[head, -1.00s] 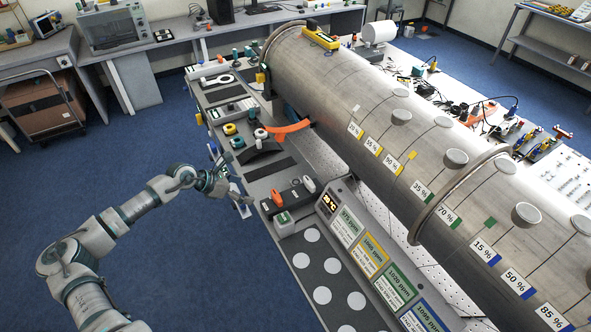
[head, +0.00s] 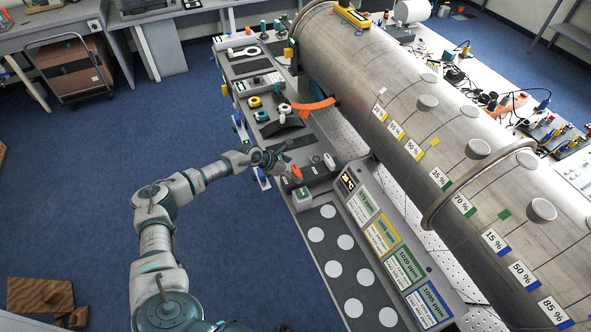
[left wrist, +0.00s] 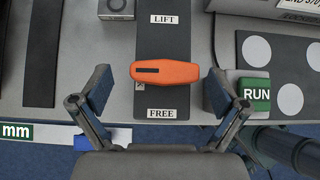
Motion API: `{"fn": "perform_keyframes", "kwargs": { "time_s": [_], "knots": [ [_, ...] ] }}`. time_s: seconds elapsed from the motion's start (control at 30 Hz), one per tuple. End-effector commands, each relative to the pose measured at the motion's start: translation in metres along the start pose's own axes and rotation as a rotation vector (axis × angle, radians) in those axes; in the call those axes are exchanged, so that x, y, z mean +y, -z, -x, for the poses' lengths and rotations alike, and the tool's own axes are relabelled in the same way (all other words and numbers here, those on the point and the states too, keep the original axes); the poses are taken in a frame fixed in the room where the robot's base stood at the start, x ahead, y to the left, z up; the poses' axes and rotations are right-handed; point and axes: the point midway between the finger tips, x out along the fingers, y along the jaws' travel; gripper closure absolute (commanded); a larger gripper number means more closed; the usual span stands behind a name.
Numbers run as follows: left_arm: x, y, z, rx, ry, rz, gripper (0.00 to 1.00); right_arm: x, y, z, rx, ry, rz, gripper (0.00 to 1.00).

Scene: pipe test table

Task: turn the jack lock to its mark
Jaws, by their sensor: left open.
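The jack lock shows in the left wrist view as an orange handle (left wrist: 166,72) on a dark plate (left wrist: 162,45). It lies crosswise, with a black stripe on its left end, between a LIFT label (left wrist: 167,19) and a FREE label (left wrist: 161,113). My left gripper (left wrist: 156,92) is open and empty, with a finger on each side of the handle and a gap to each. Its height above the plate is unclear. In the head view my left gripper (head: 284,161) hangs by the orange handle (head: 297,171) and partly covers its surroundings. My right gripper is not in view.
A green RUN button (left wrist: 254,94) is close to the right finger in the left wrist view. Open floor is left of the table.

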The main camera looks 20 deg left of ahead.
Motion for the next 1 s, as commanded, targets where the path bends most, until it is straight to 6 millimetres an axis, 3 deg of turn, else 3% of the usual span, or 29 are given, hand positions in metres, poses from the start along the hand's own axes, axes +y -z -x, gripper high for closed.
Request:
{"fn": "perform_keyframes", "kwargs": {
  "time_s": [0.13, 0.4, 0.47, 0.67, 1.0],
  "knots": [
    [-0.0013, -0.0008, -0.0112, 0.002, 0.0, 0.0, 0.02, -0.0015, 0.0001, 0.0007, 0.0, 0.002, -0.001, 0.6],
    [-0.0017, -0.001, -0.0127, 0.002, 0.0, -0.001, 0.02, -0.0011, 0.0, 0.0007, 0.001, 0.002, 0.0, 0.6],
    [-0.0012, -0.0006, -0.0125, 0.001, 0.0, 0.0, 0.12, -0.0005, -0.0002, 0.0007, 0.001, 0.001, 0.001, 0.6],
    [-0.0004, 0.0002, -0.0123, 0.001, 0.001, 0.001, 0.62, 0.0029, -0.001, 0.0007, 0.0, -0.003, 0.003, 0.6],
    [-0.0003, -0.0002, -0.011, 0.003, -0.02, 0.021, 0.62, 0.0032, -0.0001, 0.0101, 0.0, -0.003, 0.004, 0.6]
  ]
}}
